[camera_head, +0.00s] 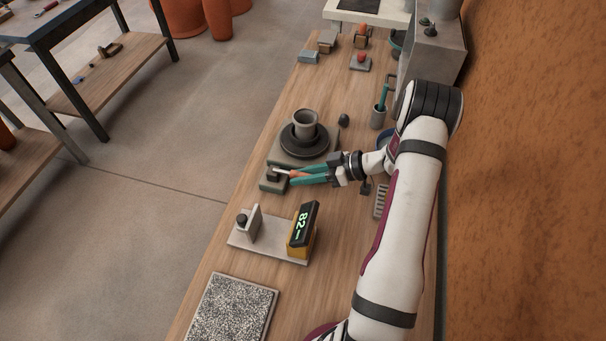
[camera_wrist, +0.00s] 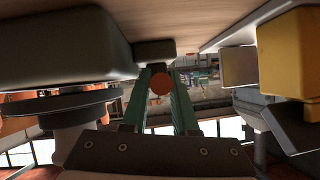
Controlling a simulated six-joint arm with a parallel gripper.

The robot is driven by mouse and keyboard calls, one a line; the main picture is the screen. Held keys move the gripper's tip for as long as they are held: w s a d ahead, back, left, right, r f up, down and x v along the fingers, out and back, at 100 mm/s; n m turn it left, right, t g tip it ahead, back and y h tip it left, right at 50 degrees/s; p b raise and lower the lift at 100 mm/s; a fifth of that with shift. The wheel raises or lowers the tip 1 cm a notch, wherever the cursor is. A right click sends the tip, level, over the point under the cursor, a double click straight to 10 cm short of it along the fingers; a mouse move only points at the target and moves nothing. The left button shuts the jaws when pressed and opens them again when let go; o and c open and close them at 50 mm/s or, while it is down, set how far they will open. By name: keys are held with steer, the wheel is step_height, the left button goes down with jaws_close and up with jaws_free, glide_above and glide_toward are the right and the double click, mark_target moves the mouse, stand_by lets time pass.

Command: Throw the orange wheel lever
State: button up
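The orange lever (camera_head: 299,174) sticks out from a small grey-green box (camera_head: 270,185) at the front side of the wheel. Its round orange end (camera_wrist: 161,84) shows in the wrist view. My gripper (camera_head: 296,176) has two teal fingers, one on each side of the lever. They lie very close to it, and I cannot tell whether they press on it. The wheel's grey-green base (camera_head: 284,157) carries a dark round wheel head (camera_head: 305,147) with a grey cup (camera_head: 305,124) on it.
A cup of tools (camera_head: 378,117) and a grey box (camera_head: 435,55) are along the wall. The bench's left edge drops to the floor.

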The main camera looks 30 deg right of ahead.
steer(key=o, duration=0.5)
steer(key=shift+c, duration=0.2)
steer(key=v, duration=1.2)
